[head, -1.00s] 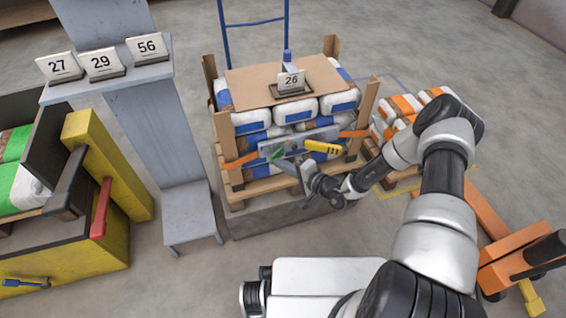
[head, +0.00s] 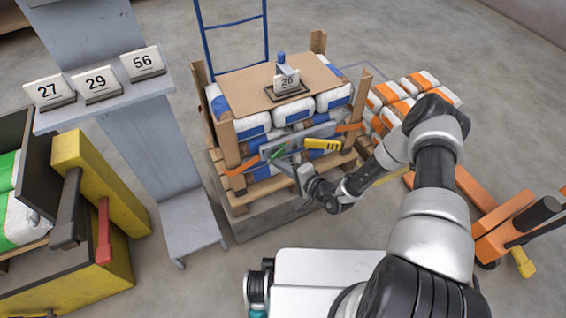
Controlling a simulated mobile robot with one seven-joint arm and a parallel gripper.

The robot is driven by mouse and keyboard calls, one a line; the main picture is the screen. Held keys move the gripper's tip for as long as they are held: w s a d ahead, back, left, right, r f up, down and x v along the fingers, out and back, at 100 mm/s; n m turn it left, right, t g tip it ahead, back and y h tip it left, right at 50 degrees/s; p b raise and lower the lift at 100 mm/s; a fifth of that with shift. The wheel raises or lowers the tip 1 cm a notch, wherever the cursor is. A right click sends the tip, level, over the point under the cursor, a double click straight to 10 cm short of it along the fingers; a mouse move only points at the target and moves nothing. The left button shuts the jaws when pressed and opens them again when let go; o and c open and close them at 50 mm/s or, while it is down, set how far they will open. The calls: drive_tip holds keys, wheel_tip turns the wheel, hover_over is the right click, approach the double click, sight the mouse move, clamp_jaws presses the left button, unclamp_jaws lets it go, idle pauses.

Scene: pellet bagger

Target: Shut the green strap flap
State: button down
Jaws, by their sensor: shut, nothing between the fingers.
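The green strap flap (head: 277,153) is a small green piece at the left end of a grey strap bar (head: 298,140) across the front of the bag stack. Its angle is too small to read. A yellow handle (head: 323,144) with dark marks sits to its right on the same bar. Orange strap ends (head: 243,164) show at both sides. My gripper (head: 284,164) is shut and empty, just below and right of the green flap. I cannot tell whether it touches the flap.
White and blue bags (head: 250,124) stand on a wooden pallet (head: 250,197) between wooden posts. A card numbered 26 (head: 287,82) tops the stack. A grey stand (head: 155,150) is at left, and orange-striped bags (head: 412,90) lie at right.

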drive_tip(key=shift+w+a+p, duration=0.2)
drive_tip(key=shift+a+p, duration=0.55)
drive_tip(key=shift+a, duration=0.35)
idle(0.3)
drive_tip(key=shift+w+d, duration=0.2)
drive_tip(key=shift+d, duration=0.7)
